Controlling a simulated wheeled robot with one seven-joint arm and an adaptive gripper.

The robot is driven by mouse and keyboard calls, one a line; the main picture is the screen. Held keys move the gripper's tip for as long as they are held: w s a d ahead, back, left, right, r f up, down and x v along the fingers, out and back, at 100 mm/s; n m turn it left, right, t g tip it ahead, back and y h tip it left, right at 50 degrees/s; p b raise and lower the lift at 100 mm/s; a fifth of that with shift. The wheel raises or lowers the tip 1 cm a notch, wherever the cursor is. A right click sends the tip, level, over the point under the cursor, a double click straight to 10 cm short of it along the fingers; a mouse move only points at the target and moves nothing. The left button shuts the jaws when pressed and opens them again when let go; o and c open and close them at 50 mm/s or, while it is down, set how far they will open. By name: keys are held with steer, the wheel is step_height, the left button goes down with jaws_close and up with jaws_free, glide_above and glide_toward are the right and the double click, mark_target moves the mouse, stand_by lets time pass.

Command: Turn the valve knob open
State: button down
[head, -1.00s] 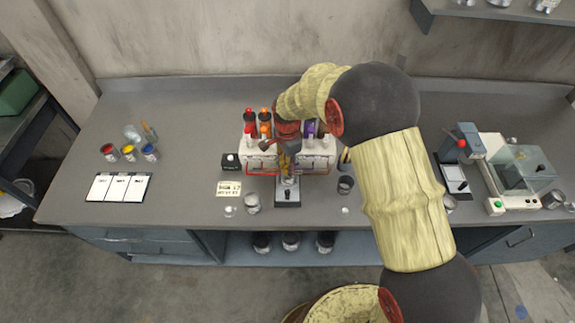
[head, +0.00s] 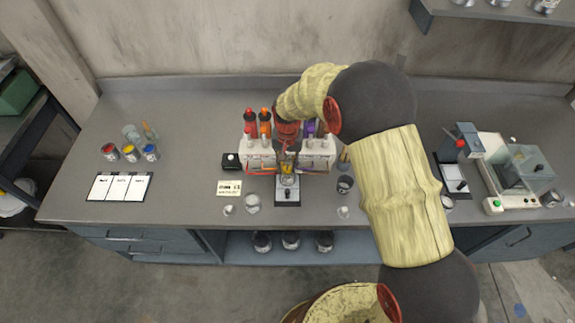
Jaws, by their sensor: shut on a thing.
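A white dispenser (head: 318,156) with red, orange and purple upright canisters stands on the bench at the back middle. My gripper (head: 288,158) reaches down from above at the middle of its front and is shut. The valve knob is small and covered by my gripper, which appears to be closed around it. A small cup (head: 287,181) stands below on a dark scale (head: 287,197). Yellow shows just above the cup; whether it is part of the dispenser or paint is too small to tell.
My arm passes over the bench right of the dispenser. Small jars (head: 252,203) and a label card (head: 229,188) lie in front. Paint pots (head: 130,152) and white cards (head: 119,187) are at left, a glass-covered balance (head: 520,170) at right. Bench left of the dispenser is mostly clear.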

mark_target(287, 168)
steer(key=shift+n, duration=0.7)
steer(key=shift+w, duration=0.1)
steer(key=c, duration=1.7)
jaws_free()
steer(key=shift+o, duration=0.6)
step_height(287, 168, up, 12)
steer(key=shift+n, duration=0.4)
